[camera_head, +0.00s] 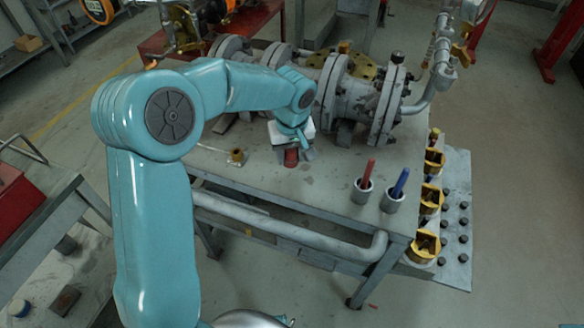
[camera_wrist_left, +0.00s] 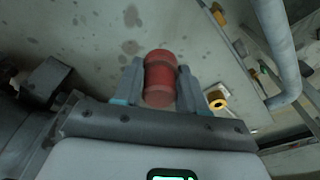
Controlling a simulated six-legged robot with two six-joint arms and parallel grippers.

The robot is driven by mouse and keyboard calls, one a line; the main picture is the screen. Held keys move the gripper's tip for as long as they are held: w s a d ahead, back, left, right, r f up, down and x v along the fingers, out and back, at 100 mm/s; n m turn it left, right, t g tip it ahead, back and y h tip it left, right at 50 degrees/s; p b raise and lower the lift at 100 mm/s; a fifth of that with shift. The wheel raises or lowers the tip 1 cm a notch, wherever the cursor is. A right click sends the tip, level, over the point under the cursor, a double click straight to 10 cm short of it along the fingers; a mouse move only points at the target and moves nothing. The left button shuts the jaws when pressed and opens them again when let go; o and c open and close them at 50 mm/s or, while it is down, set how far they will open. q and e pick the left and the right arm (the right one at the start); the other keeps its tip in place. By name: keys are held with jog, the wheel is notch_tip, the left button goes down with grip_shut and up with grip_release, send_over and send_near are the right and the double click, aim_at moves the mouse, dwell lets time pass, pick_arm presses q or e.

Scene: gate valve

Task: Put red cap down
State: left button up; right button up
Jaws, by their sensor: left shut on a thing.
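The red cap (camera_head: 291,158) is at the table top in the head view, below my left gripper (camera_head: 294,153). In the left wrist view the red cap (camera_wrist_left: 160,78) sits between the two fingers of my left gripper (camera_wrist_left: 160,86), which is shut on it. The cap looks upright in the head view. I cannot tell whether its underside touches the table (camera_head: 330,190). My right gripper is not in view.
A flanged grey pipe assembly (camera_head: 350,98) stands behind the gripper. Two grey cups, one with a red stick (camera_head: 363,188) and one with a blue stick (camera_head: 393,198), stand to the right. A small brass fitting (camera_head: 237,156) lies to the left. Bare table lies in front.

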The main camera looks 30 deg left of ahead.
aim_at(291, 176)
pick_arm(q)
notch_tip(291, 176, down, 5)
jog(key=shift+f, duration=0.1)
jog(key=shift+d, duration=0.1)
jog(key=shift+f+b, duration=0.1)
jog(key=shift+b, duration=0.25)
jog(key=o, duration=1.1)
